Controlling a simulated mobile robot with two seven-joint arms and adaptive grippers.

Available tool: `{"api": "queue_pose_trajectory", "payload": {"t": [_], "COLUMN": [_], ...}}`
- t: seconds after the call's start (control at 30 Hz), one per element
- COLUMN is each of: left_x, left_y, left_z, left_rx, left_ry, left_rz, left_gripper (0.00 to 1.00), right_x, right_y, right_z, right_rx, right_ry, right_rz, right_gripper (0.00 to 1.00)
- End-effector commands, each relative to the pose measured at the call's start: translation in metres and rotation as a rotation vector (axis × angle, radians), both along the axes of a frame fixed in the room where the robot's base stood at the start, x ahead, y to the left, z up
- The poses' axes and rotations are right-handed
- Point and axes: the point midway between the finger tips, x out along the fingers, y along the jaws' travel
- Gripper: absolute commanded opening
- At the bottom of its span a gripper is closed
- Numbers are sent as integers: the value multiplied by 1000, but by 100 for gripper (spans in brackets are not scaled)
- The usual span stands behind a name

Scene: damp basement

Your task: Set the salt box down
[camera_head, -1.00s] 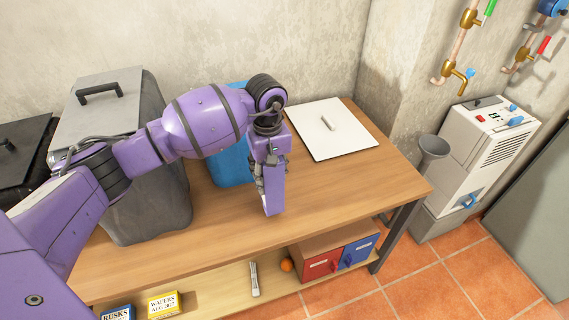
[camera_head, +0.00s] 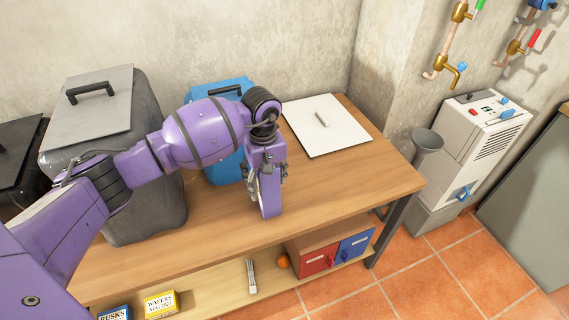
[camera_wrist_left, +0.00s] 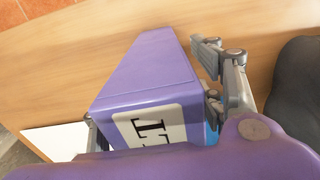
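The salt box is purple with a white label; in the head view its lower part (camera_head: 270,197) shows below my left gripper (camera_head: 267,183). It appears upright, its base at the wooden bench top (camera_head: 325,178). In the left wrist view the salt box (camera_wrist_left: 150,78) lies between the fingers, with part of its label showing black letters. My left gripper is open around it; the right-hand finger (camera_wrist_left: 232,75) stands a little apart from its side. The other finger is mostly hidden behind the box. My right gripper is out of view.
A blue container (camera_head: 222,165) and a large grey bin (camera_head: 150,200) stand behind and left of the gripper. A white board (camera_head: 335,135) lies at the back right. The bench's right front is clear. Boxes (camera_head: 160,304) sit on the lower shelf.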

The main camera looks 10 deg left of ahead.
Motion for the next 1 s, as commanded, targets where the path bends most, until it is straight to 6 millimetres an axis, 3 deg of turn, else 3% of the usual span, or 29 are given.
{"api": "queue_pose_trajectory", "payload": {"t": [0.27, 0.7, 1.0], "left_x": [1, 1, 0], "left_y": [1, 0, 0], "left_z": [9, 94, 123], "left_rx": [1, 2, 1], "left_ry": [-2, -2, 1], "left_rz": [0, -1, 0], "left_gripper": [61, 61, 61], "right_x": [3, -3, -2], "right_y": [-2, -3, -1], "right_z": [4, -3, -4], "right_rx": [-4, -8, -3], "right_ry": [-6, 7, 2], "right_rz": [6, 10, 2], "right_gripper": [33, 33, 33]}}
